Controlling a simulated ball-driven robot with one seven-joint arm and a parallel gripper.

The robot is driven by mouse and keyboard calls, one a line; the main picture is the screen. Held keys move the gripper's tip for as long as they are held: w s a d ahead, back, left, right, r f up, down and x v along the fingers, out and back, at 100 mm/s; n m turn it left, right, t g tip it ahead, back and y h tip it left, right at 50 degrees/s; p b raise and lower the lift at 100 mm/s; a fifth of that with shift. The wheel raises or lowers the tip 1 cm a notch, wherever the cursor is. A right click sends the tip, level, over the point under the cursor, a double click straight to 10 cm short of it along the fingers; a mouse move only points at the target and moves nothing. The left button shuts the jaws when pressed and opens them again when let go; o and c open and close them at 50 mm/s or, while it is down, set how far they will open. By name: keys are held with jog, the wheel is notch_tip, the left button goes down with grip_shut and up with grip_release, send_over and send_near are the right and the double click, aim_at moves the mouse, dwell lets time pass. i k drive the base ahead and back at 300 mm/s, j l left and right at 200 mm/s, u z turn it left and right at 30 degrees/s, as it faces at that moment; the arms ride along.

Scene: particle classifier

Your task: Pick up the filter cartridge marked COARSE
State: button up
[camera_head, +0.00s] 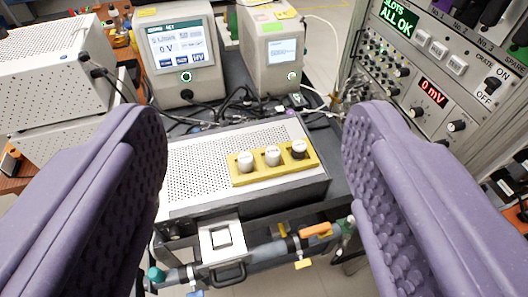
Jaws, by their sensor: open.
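My gripper (255,190) is open, with its two purple ribbed fingers at the left and right of the view and nothing between them up close. Beyond the fingers, a yellow holder (240,178) lies on a perforated grey box. Any markings are too small to read, so I cannot tell which is COARSE.
The perforated box (195,170) sits on a dark bench. Behind it stand two display units (180,45) (272,48) with loose cables. A rack panel (445,60) rises at right, white perforated boxes (50,75) at left. Pipework (270,250) runs along the front below.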

aim_at(245, 160)
jog(key=i+u, duration=0.45)
jog(key=i, duration=0.65)
